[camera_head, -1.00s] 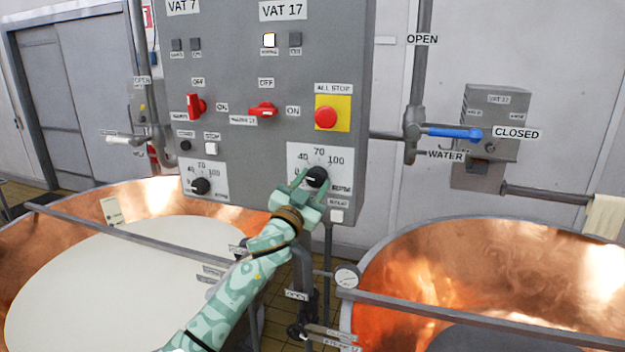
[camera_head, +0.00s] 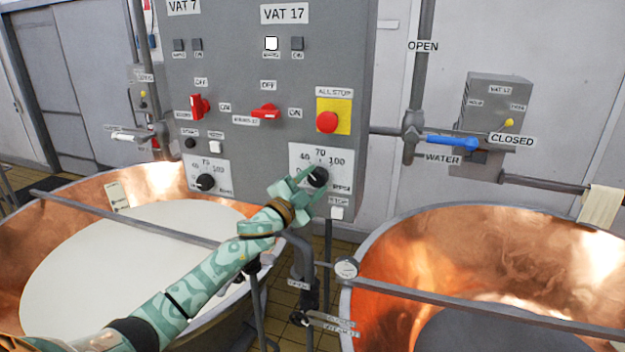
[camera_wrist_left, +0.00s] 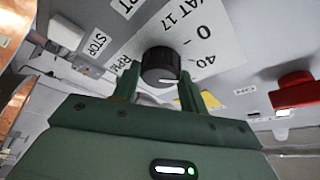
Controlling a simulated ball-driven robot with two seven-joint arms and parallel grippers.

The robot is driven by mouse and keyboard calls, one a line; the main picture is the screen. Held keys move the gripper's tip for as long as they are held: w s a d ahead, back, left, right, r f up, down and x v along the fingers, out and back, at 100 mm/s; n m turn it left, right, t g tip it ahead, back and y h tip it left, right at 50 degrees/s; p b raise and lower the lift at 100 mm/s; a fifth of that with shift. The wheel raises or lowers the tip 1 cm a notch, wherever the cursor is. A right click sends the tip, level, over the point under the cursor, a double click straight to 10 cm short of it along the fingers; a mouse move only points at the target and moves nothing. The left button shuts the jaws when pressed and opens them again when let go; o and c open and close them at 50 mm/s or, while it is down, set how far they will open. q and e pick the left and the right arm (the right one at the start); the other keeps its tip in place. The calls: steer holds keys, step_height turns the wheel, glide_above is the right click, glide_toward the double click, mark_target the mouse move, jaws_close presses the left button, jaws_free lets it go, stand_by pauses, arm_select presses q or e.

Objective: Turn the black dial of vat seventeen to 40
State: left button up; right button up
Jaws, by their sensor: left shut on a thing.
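The black dial of vat seventeen (camera_head: 318,177) is on the white scale plate at the lower right of the grey panel, marked 40, 70 and 100. My left gripper (camera_head: 311,183) is shut on this dial, with a finger on either side. In the left wrist view the dial (camera_wrist_left: 160,66) sits between the green fingers, near the 0 and 40 marks. Its white pointer line shows on the side towards the gripper, but its exact reading is hard to tell. The fingers partly cover the dial in the head view. My right gripper is not in view.
A red all-stop button (camera_head: 327,122) on yellow is above the dial; a white stop button (camera_head: 337,213) is below it. Vat 7's dial (camera_head: 205,182) is to the left. Copper vats, with a rail (camera_head: 480,305) across the right one, stand below.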

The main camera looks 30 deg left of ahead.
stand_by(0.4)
arm_select(q)
steer(key=o, duration=1)
steer(key=b+v, duration=0.3)
steer(key=v, duration=1.3)
steer(key=shift+s+b, duration=0.15)
steer(key=shift+b, duration=0.2)
steer(key=shift+f, duration=0.1)
